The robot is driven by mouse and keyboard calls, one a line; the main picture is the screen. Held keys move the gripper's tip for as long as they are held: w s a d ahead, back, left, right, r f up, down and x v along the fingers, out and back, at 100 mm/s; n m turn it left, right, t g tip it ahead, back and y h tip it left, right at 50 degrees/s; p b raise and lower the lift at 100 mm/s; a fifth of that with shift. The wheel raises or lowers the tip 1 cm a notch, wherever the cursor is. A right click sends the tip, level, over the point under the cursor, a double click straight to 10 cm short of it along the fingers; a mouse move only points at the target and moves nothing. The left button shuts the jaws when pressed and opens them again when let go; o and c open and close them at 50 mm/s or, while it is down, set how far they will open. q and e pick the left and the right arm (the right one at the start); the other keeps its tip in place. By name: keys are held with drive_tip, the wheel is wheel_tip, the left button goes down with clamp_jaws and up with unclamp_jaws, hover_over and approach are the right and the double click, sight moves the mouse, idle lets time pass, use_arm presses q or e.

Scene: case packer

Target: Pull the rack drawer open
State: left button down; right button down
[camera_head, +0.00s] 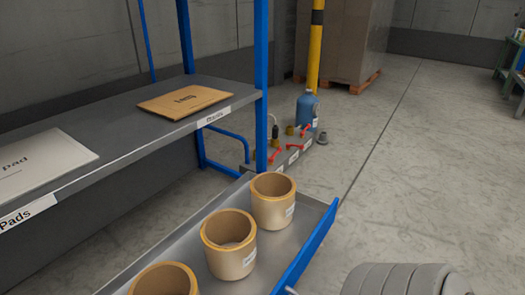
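The rack drawer (318,212) is a grey tray with a blue front edge, low at the rack's right side. It stands out beyond the shelf above it, with its inside open to view. Tan ring-shaped rolls stand upright in it: one at the far end (273,207), one in the middle (229,250) and one cut off by the bottom edge (165,283). A small pale piece shows at the blue front near the bottom edge; I cannot tell what it is.
The rack shelf (125,112) holds a brown envelope (185,101) and a white pad packet (38,163). A blue upright (261,90) stands beside the drawer. Behind are a blue bottle (307,111), a yellow post (315,55) and a large box (357,40).

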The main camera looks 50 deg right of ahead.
drive_tip(key=shift+s, duration=0.45)
drive_tip(key=c, duration=1.6)
unclamp_jaws()
drive_tip(key=shift+o, duration=0.2)
drive_tip(key=shift+s, duration=0.1)
drive_tip(key=v, duration=1.2)
